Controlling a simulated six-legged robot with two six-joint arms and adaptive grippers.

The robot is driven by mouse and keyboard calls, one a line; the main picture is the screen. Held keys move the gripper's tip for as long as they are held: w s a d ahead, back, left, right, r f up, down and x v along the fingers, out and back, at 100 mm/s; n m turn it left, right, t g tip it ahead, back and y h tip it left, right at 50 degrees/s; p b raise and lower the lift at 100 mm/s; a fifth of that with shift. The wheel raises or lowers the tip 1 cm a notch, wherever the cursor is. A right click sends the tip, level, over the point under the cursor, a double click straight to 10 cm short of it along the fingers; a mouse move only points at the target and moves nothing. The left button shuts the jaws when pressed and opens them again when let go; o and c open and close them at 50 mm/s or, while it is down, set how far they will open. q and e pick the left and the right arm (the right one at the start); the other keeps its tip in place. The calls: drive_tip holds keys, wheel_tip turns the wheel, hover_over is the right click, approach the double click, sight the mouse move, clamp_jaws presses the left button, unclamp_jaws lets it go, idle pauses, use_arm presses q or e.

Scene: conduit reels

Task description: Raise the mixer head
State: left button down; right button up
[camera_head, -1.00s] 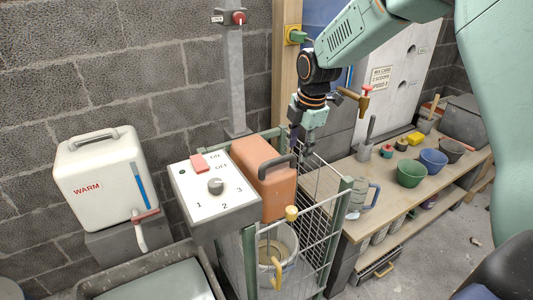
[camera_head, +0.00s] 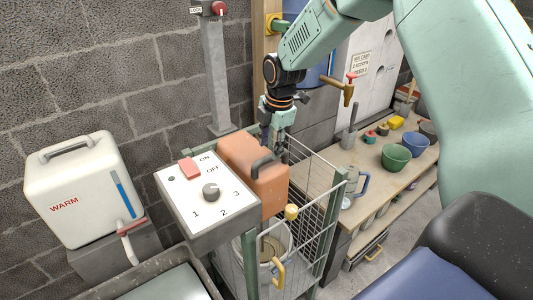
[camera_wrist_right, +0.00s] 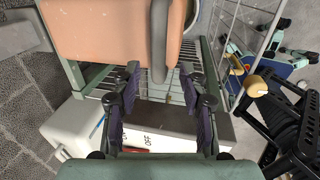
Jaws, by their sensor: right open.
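The mixer head (camera_head: 257,182) is a terracotta-orange box with a dark grey handle (camera_head: 265,161) on its upper side. It sits inside a green-framed wire cage (camera_head: 330,215), above a pale bucket (camera_head: 270,243). My right gripper (camera_head: 274,148) points down at the back of the handle. In the right wrist view, its open purple-padded fingers (camera_wrist_right: 160,72) lie either side of the handle's lower end (camera_wrist_right: 158,35). I cannot tell whether the fingers touch it. My left gripper is not in view.
A control box (camera_head: 207,196) with a dial and red switch stands left of the head. A white WARM tank (camera_head: 84,190) is further left. A grey post (camera_head: 216,85) rises behind. A wooden bench (camera_head: 360,160) with bowls and a jug stands right.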

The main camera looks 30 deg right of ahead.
sight(268, 156)
drive_tip(key=f, duration=0.2)
drive_tip(key=w+f, duration=0.1)
drive_tip(key=f, duration=0.1)
drive_tip(key=shift+w, duration=0.15)
drive_tip(key=shift+f, duration=0.2)
drive_tip(key=shift+s+a+r, duration=0.15)
drive_tip(key=shift+s+r, duration=0.1)
drive_tip(key=shift+r, duration=0.05)
drive_tip(key=shift+c, duration=1.2)
drive_tip(key=shift+w+f, duration=0.2)
drive_tip(key=shift+w, duration=0.05)
drive_tip(key=c, duration=0.4)
drive_tip(key=shift+r, duration=0.1)
clamp_jaws()
